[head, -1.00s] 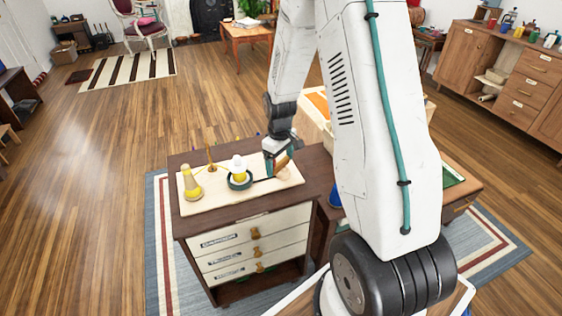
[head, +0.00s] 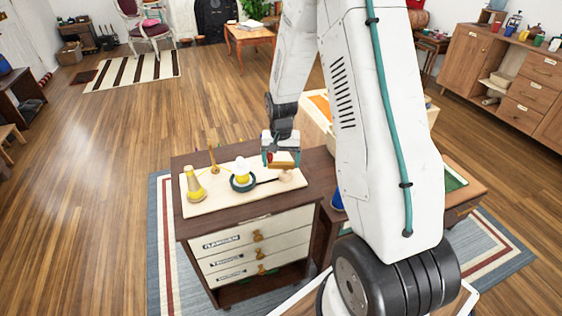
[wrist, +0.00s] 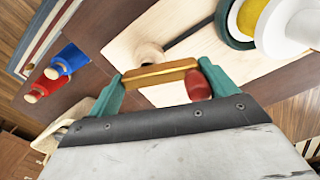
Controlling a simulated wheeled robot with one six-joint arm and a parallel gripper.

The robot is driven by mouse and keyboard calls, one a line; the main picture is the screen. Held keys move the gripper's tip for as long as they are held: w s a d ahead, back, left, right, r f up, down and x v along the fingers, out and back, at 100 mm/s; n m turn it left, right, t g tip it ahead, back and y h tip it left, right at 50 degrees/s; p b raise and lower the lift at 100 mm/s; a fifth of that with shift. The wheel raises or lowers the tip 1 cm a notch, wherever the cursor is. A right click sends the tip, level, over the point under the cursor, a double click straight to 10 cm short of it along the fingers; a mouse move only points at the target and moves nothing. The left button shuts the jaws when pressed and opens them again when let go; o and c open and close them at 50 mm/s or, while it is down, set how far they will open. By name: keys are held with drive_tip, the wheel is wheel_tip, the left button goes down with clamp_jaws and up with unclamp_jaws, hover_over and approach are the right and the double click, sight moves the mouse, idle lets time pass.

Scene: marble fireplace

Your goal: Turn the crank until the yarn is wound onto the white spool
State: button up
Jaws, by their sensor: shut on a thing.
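The white spool (head: 242,165) stands upright on a pale board (head: 212,203), yellow yarn around its lower part above a dark teal flange (head: 243,186). The dark crank arm (head: 268,181) points right from the spool to a pale wooden knob (head: 286,175). My gripper (head: 281,155) is above the knob, its teal fingers shut on a golden-brown bar (wrist: 160,74). A red rounded piece (wrist: 199,84) sits by the right finger. The wrist view shows the knob (wrist: 149,54) beyond the bar; whether they touch is unclear.
The board lies on a dark-topped cabinet (head: 186,228) with several labelled white drawers. A table stands close by on the right, partly behind my arm. The wrist view shows blue (wrist: 71,57) and red (wrist: 49,86) objects beside the board. Wooden floor at left is open.

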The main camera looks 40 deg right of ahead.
drive_tip(key=shift+w+d+r+m, duration=0.1)
drive_tip(key=shift+w+m, duration=0.05)
drive_tip(key=shift+m, duration=0.45)
drive_tip(key=shift+w+d+m, duration=0.1)
drive_tip(key=shift+m, duration=0.5)
drive_tip(key=o, duration=0.8)
drive_tip(key=shift+o, duration=0.2)
drive_tip(key=shift+s+r, duration=0.1)
drive_tip(key=shift+r, duration=3.8)
